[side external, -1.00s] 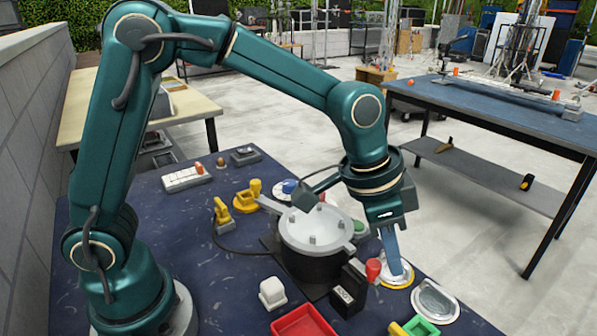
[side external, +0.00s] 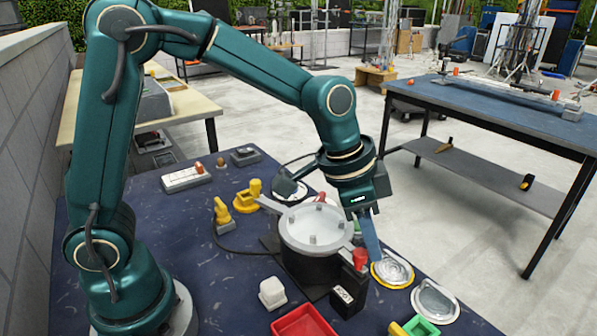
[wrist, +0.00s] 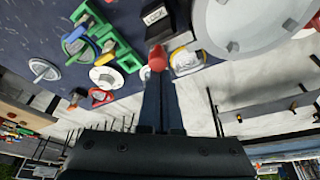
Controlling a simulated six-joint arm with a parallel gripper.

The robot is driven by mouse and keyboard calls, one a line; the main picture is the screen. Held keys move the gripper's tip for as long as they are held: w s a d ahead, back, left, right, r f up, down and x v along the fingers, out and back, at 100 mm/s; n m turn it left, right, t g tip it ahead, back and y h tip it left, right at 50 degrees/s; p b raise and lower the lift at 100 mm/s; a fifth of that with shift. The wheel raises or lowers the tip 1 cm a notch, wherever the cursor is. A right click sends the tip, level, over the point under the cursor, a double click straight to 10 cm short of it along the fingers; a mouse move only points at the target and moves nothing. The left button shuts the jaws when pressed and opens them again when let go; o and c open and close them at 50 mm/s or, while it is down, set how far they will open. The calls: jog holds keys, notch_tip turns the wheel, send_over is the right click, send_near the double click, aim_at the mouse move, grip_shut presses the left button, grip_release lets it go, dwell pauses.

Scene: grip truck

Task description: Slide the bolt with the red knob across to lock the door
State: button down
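The red knob (side external: 360,257) stands just behind the black block with a white label (side external: 349,290), beside the large grey-lidded drum (side external: 283,234). My gripper (side external: 378,260) points down, with its blue fingers close against the right side of the knob. In the wrist view, the two fingers (wrist: 161,80) lie together side by side, and the red knob (wrist: 157,58) shows at their tips. The fingers appear shut with nothing between them; exact contact with the knob is hard to tell. The bolt's shaft is mostly hidden, and I cannot make out a door.
A yellow-rimmed round disc (side external: 392,270) lies just right of the fingers, with a grey round disc (side external: 435,303) nearer the front. A red tray (side external: 303,322), a white block (side external: 272,293) and a green piece (side external: 421,326) are in front. Yellow fixtures (side external: 247,197) stand behind left.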

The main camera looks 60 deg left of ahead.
notch_tip(320, 180, up, 10)
jog(key=shift+w+d+f, duration=0.2)
jog(key=shift+w+f, duration=0.05)
dwell(0.9)
